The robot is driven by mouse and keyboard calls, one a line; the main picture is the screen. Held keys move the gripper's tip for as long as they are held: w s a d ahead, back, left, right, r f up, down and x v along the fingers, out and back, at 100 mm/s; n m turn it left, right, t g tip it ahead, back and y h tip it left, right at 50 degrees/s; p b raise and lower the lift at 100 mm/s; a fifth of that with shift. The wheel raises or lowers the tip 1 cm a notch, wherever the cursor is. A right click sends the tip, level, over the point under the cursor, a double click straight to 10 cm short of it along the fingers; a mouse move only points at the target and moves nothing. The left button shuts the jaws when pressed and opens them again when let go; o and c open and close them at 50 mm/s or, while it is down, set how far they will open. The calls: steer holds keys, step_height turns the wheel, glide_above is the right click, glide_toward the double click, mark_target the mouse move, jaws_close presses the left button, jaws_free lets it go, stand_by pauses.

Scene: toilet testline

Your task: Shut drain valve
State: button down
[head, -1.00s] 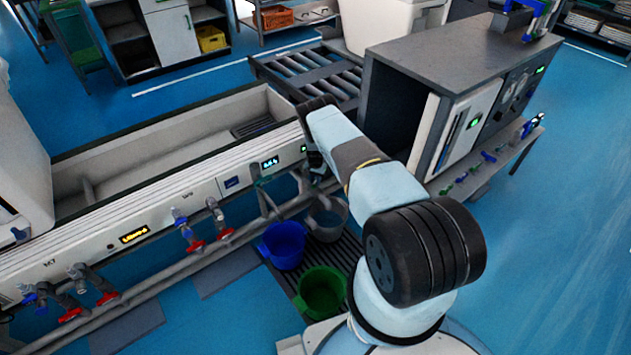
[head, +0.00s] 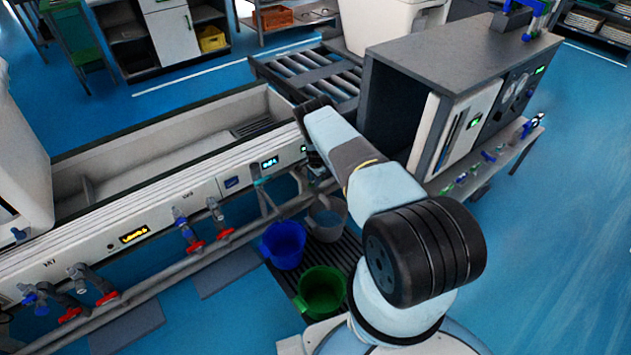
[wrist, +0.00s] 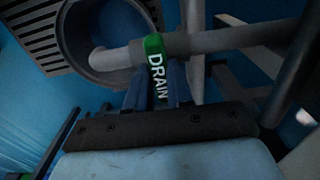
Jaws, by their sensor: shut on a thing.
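The drain valve's green handle (wrist: 154,62), marked DRAIN in white, shows in the wrist view. It sits on a grey pipe (wrist: 235,40) and points across it, toward my gripper. My gripper (wrist: 160,92) has its blue fingers shut on the handle's near part. A pale outlet pipe (wrist: 115,58) runs left from the valve over a grey bucket (wrist: 88,22). In the head view my arm reaches to the right end of the long test bench (head: 205,190); the handle and fingertips are mostly hidden there.
A blue bucket (head: 284,245), a green bucket (head: 322,290) and the grey bucket (head: 327,217) stand on a dark floor grate below the bench. Valves with red handles (head: 195,247) line the bench front at left. A grey cabinet (head: 455,60) stands close right of my arm.

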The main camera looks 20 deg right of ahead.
stand_by(0.4)
steer(key=c, duration=1)
jaws_free()
steer(key=shift+r, duration=0.15)
step_height(320, 180, up, 13)
steer(key=shift+r, duration=0.2)
